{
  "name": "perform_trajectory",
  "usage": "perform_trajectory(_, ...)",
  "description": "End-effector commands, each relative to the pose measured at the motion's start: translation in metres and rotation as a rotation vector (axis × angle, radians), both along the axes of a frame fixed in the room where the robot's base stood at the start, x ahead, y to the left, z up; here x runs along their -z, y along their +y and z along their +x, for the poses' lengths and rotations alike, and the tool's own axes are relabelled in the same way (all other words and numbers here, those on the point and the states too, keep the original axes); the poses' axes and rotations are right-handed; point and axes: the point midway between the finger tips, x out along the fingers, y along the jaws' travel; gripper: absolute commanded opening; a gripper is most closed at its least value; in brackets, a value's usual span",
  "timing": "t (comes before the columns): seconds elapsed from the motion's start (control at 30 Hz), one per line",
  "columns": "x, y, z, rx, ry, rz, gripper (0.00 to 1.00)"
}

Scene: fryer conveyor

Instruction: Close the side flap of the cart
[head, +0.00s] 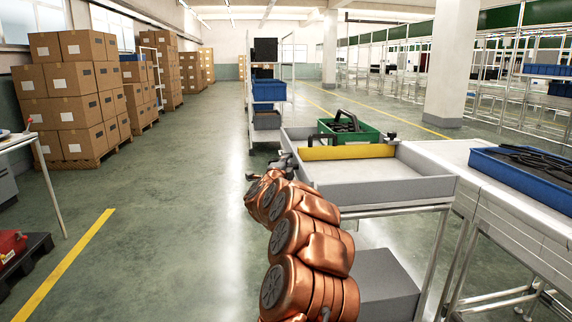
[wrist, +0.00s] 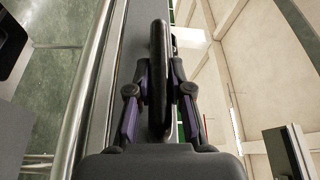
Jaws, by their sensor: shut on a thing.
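The cart (head: 392,209) is a grey open tray on metal legs, right of my arm in the head view. A yellow bar (head: 347,153) crosses the tray's back part. The handle stands along a grey panel (wrist: 130,55), seemingly the side flap. In the head view my copper arm hides most of the gripper and flap, so the flap's angle is unclear.
A green crate (head: 367,136) with dark items stands behind the yellow bar. A conveyor or table (head: 440,155) with a blue tray (head: 525,178) adjoins on the right. A rack with blue bins (head: 268,92) stands behind. The floor (head: 175,200) left of my arm is clear.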

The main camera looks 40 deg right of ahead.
Motion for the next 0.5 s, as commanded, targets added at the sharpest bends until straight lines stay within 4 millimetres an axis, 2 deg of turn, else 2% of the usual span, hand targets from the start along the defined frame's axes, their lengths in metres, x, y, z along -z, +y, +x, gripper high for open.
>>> perform_trajectory(0.03,-0.0092,0.0049,0.0043,-0.010,-0.003,-0.016,0.00)
perform_trajectory(0.5,-0.0043,0.0084,0.0073,-0.013,0.040,-0.065,0.00)
